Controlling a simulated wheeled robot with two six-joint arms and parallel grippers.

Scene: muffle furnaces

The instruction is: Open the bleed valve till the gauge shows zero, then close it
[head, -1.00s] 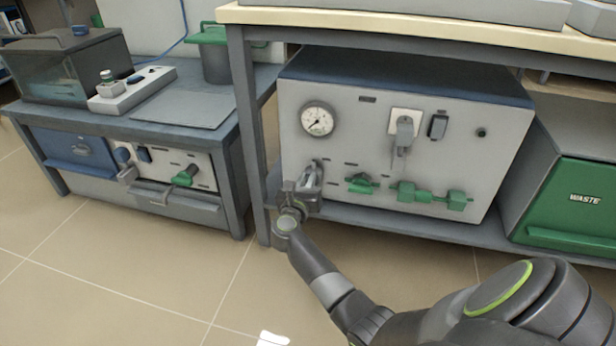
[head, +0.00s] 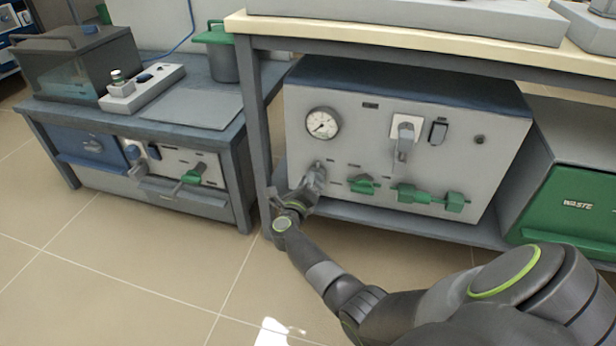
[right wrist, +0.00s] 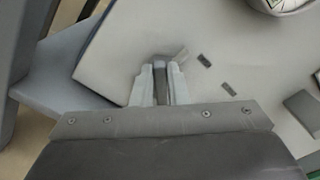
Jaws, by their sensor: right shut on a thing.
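The panel box (head: 463,152) stands on the shelf under the bench, with a round white gauge (head: 323,123) at its upper left. The gauge's needle appears to point to the lower left; its figures are too small to read. My right gripper (head: 316,172) is at the panel's lower left, below the gauge. In the right wrist view its fingers (right wrist: 160,82) are closed on a small dark grey valve handle (right wrist: 160,68). The fingers hide most of this handle in the head view. My left gripper is not in view.
Green valve handles (head: 362,184) and a green fitting (head: 412,194) sit right of my gripper on the panel. A bench leg (head: 257,130) stands close on the left. The floor in front is clear.

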